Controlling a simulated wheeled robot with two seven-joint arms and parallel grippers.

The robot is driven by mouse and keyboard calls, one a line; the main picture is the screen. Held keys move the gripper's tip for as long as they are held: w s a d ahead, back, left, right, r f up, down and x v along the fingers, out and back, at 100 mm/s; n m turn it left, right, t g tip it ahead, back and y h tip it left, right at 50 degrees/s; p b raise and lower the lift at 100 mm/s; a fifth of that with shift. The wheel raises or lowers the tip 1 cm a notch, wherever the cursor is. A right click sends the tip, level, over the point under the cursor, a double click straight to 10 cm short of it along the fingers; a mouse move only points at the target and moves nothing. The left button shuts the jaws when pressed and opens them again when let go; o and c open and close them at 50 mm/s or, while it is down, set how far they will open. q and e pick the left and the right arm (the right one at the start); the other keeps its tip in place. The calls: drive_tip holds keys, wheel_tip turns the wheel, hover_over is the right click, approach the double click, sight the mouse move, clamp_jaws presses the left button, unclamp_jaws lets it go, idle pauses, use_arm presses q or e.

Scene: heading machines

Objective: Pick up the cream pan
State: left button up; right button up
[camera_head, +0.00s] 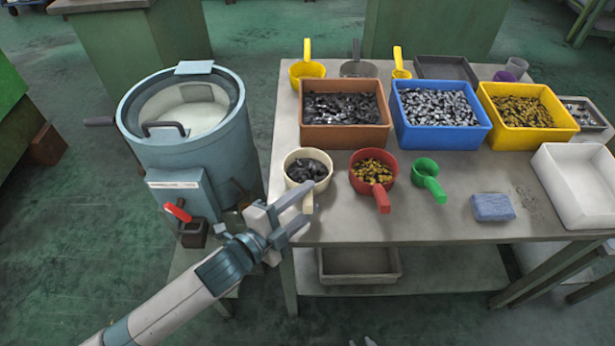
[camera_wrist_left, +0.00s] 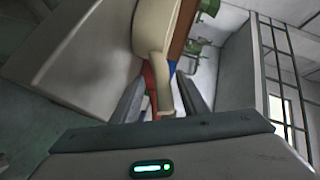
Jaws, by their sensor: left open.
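The cream pan (camera_head: 307,168) stands near the front left edge of the table, holding dark pieces. Its handle points toward me. My left gripper (camera_head: 299,211) is open beside the handle, low at the table's front edge. In the left wrist view, the cream pan (camera_wrist_left: 152,28) is at the top, and its handle lies between the two spread fingers of the left gripper (camera_wrist_left: 162,84). I cannot tell whether a finger touches it.
A red pan (camera_head: 373,172) and a green scoop (camera_head: 427,176) stand to the right. Brown (camera_head: 344,136), blue (camera_head: 440,138) and yellow (camera_head: 530,137) bins stand behind. A blue-grey drum machine (camera_head: 187,140) is left of the table. A blue sponge (camera_head: 492,208) lies front right.

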sight(319, 189)
use_arm(q)
drive_tip(key=shift+p+x, duration=0.6)
drive_tip(key=shift+x, duration=2)
drive_tip(key=shift+r, duration=0.1)
drive_tip(key=shift+a, duration=0.1)
drive_tip(key=shift+r, duration=0.1)
clamp_jaws()
